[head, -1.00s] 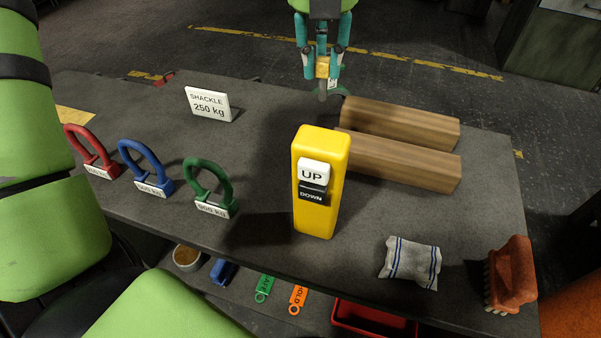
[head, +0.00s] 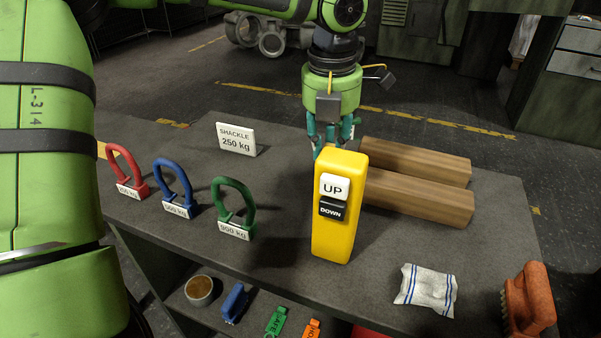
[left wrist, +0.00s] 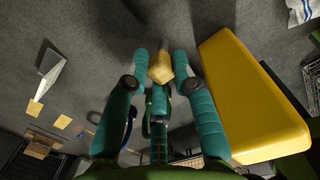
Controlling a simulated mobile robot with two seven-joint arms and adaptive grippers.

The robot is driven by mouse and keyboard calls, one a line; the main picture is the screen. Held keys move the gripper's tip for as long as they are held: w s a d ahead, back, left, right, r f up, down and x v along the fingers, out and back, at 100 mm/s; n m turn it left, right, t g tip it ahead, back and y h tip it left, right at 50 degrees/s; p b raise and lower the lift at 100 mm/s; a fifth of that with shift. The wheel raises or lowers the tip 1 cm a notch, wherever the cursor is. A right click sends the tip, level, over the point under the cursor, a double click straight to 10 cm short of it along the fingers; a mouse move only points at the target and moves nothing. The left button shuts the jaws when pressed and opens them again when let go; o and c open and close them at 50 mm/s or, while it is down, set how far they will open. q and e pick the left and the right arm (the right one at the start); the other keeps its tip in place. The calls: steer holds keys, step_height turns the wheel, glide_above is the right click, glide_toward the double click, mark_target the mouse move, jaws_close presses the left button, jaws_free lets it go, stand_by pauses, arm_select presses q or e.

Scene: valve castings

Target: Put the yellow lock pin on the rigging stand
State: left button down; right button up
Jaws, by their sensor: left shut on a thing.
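My left gripper (head: 330,140) is behind the top of a yellow UP/DOWN control box (head: 337,215), above the grey-topped stand (head: 285,210). In the left wrist view, its teal fingers (left wrist: 161,75) are shut on a small yellow piece, the lock pin (left wrist: 160,67). The head view hides the pin behind the box, so I cannot tell whether it touches the stand top. The control box is close to the right of the fingers in the wrist view (left wrist: 250,95). My right gripper is not in view.
Red (head: 126,172), blue (head: 174,188) and green (head: 233,207) shackles stand left of the box, with a 250 kg sign (head: 237,139) behind. Two wooden beams (head: 420,195) lie right. A cloth (head: 427,290) and brush (head: 528,303) lie front right.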

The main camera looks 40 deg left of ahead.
arm_select(q)
steer(key=a+f, duration=0.4)
steer(key=a+f+p, duration=0.1)
steer(key=f, duration=0.1)
steer(key=shift+s+a+f, duration=0.3)
steer(key=shift+a+f, duration=0.1)
steer(key=shift+f, duration=0.35)
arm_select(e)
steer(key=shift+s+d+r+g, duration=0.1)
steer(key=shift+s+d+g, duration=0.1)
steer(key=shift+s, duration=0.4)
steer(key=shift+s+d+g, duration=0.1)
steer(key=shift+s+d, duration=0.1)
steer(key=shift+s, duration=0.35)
